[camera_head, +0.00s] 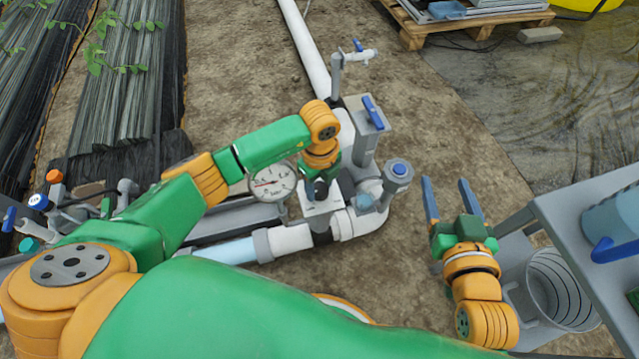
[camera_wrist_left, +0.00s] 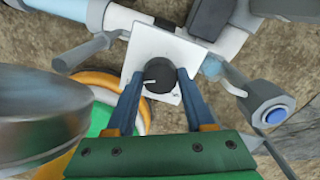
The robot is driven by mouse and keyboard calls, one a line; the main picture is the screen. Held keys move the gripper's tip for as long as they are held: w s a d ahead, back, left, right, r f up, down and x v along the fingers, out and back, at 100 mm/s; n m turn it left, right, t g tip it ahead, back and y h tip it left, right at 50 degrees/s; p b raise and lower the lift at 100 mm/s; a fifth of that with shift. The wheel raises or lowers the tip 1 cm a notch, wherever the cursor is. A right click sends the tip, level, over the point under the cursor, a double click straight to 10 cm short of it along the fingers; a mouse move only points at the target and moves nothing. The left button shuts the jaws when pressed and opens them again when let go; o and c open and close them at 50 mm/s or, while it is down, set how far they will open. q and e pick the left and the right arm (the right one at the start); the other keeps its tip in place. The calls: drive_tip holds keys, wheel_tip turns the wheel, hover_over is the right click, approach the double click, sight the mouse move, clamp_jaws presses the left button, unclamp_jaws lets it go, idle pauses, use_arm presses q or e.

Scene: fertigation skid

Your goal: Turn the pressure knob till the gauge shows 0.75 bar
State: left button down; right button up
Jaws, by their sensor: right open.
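The black pressure knob (camera_wrist_left: 156,75), with a pale pointer line aimed left in the left wrist view, sits on a white plate (camera_wrist_left: 190,52). My left gripper (camera_wrist_left: 160,73) has one finger on each side of the knob, and both fingertips appear to touch it. In the head view my left gripper (camera_head: 321,186) reaches down over the white plate (camera_head: 322,207) and hides most of the knob. The round white gauge (camera_head: 272,181) is just left of it. Its red needle points left; the exact reading is too small to tell. My right gripper (camera_head: 456,205) is open and empty.
A blue-handled valve (camera_head: 373,113) and a blue-capped grey fitting (camera_head: 399,170) stand close right of the knob. A grey bench (camera_head: 570,215) and a clear ribbed bucket (camera_head: 560,290) are at the right. Bare soil lies between the pipes and my right gripper.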

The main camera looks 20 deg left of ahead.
use_arm(q)
drive_tip(key=shift+m+p, duration=0.6)
drive_tip(key=shift+m, duration=3.1)
drive_tip(key=m, duration=0.2)
drive_tip(key=shift+m, duration=0.4)
use_arm(e)
drive_tip(key=s+d+f+g+h, duration=0.1)
drive_tip(key=s+d+f+g, duration=0.1)
drive_tip(key=s+f+g, duration=0.45)
use_arm(q)
drive_tip(key=shift+m, duration=0.8)
drive_tip(key=m, duration=0.2)
drive_tip(key=shift+m, duration=0.4)
drive_tip(key=m, duration=0.3)
drive_tip(key=shift+m+b, duration=0.4)
drive_tip(key=shift+m, duration=0.9)
use_arm(e)
drive_tip(key=w+a+r+t, duration=0.1)
drive_tip(key=w+r+t, duration=0.3)
drive_tip(key=w+t, duration=0.1)
drive_tip(key=shift+w+a+r+y, duration=0.15)
drive_tip(key=shift+w+a+y, duration=0.15)
drive_tip(key=shift+y, duration=0.1)
drive_tip(key=shift+t, duration=0.25)
